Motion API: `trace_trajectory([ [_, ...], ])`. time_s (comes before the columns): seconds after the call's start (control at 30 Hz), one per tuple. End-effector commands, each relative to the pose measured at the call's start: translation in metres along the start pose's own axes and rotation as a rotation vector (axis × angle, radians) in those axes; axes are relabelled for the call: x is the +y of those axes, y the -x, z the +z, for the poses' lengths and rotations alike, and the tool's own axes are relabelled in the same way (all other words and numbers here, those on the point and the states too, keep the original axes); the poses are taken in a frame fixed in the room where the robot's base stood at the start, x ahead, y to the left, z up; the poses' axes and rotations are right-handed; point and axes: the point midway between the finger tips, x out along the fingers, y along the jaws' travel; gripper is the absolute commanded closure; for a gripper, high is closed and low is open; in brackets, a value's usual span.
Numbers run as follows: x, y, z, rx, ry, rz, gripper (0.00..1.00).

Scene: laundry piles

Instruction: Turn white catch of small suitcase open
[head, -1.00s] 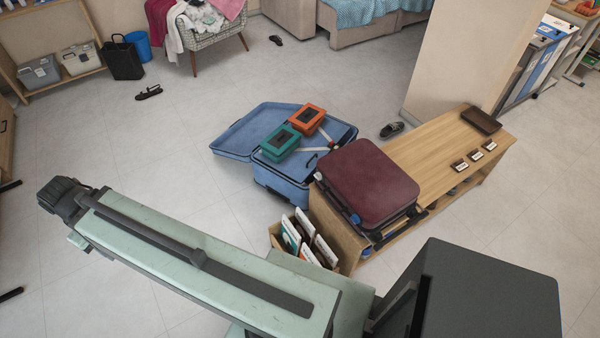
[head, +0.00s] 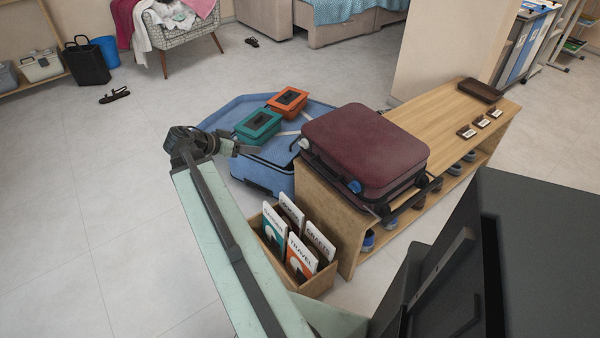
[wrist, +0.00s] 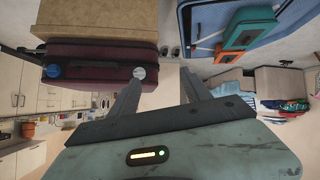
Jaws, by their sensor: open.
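The small suitcase (head: 365,140) is burgundy and lies shut on a wooden bench. Its white catch (head: 304,143) is a round knob near the left end of its front side. A blue catch (head: 355,187) sits at the other end of that side. In the wrist view the suitcase (wrist: 95,58) shows at upper left, with the white catch (wrist: 139,73) by the tip of the left finger and the blue catch (wrist: 54,71) farther left. My gripper (wrist: 162,74) is open and empty; contact with the catch cannot be told. In the head view my gripper (head: 245,149) is left of the suitcase.
A large open blue suitcase (head: 262,177) lies on the floor behind my gripper, bearing a teal box (head: 259,126) and an orange box (head: 288,101). A wooden crate (head: 318,284) of upright cards stands before the bench (head: 455,112).

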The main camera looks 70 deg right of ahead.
Motion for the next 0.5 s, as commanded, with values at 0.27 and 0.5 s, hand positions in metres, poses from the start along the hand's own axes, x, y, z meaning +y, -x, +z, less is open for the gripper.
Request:
trace_trajectory([
  [0.27, 0.054, -0.107, -0.015, 0.189, -0.285, 0.139, 0.44],
  [0.5, 0.06, -0.113, -0.023, 0.206, -0.306, 0.146, 0.44],
])
